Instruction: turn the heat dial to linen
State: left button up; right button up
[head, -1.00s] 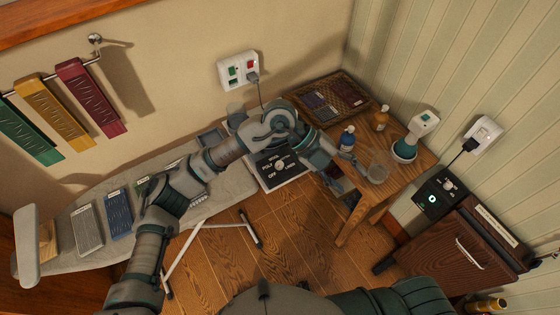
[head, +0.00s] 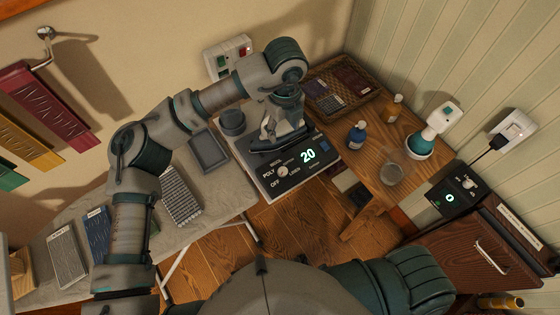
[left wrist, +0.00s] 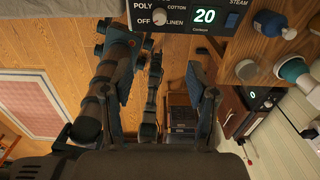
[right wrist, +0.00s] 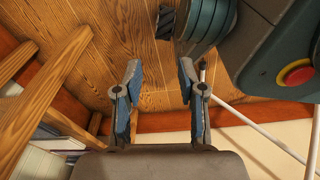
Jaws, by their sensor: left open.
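The heat dial (head: 283,172) is a small pale knob on a dark panel (head: 310,172) marked OFF, POLY, WOOL, COTTON and LINEN. The panel's lit display reads 20. I cannot tell where the dial points. It also shows at the top of the left wrist view (left wrist: 160,17). My left gripper (head: 280,132) is over the back part of the panel, behind the dial and apart from it. It is open and empty in the left wrist view (left wrist: 162,65). My right gripper (right wrist: 158,70) is open and empty over the wood floor, away from the dial.
Another control box (head: 456,197) reading 0 stands further right.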

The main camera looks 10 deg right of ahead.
pick_arm(q)
jog(key=b, duration=0.3)
send_over(283, 170)
notch_tip(283, 170, down, 5)
notch_tip(283, 170, down, 17)
jog(key=shift+f+b, duration=0.1)
jog(key=shift+b, duration=0.3)
pick_arm(e)
jog(key=w+r, duration=0.2)
jog(key=w, duration=0.3)
jog(key=shift+w+a+r, duration=0.3)
jog(key=shift+w+a, duration=0.05)
jog(key=shift+a, duration=0.1)
pick_arm(q)
grip_shut()
